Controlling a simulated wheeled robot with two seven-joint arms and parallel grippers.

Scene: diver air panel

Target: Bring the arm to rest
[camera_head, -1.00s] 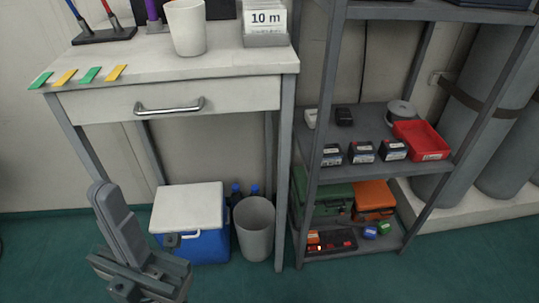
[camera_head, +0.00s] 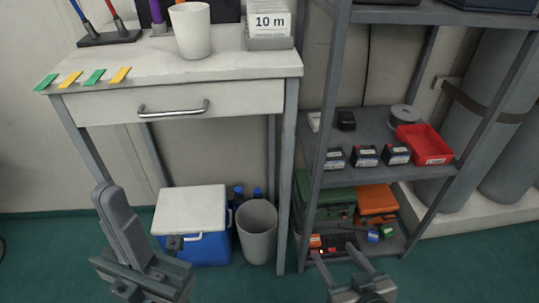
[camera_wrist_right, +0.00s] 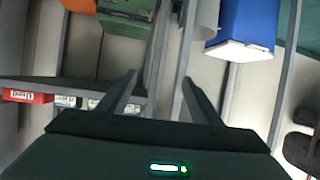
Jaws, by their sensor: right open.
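My left gripper (camera_head: 122,228) stands at the lower left of the head view, in front of the blue cooler. Its fingers look close together, but I cannot tell whether they are fully shut. My right gripper (camera_head: 335,258) is at the bottom of the head view, in front of the shelf's lowest level. Its two fingers are apart with nothing between them. In the right wrist view the fingers (camera_wrist_right: 158,98) also show spread and empty, with the scene upside down.
A grey shelf rack (camera_head: 313,185) holds small boxes, a red tray (camera_head: 425,145), a green case and an orange case (camera_head: 376,200). A white desk (camera_head: 180,66) stands left. Below it are a blue cooler (camera_head: 192,215) and a grey bin (camera_head: 257,232). Grey cylinders (camera_head: 480,110) stand right.

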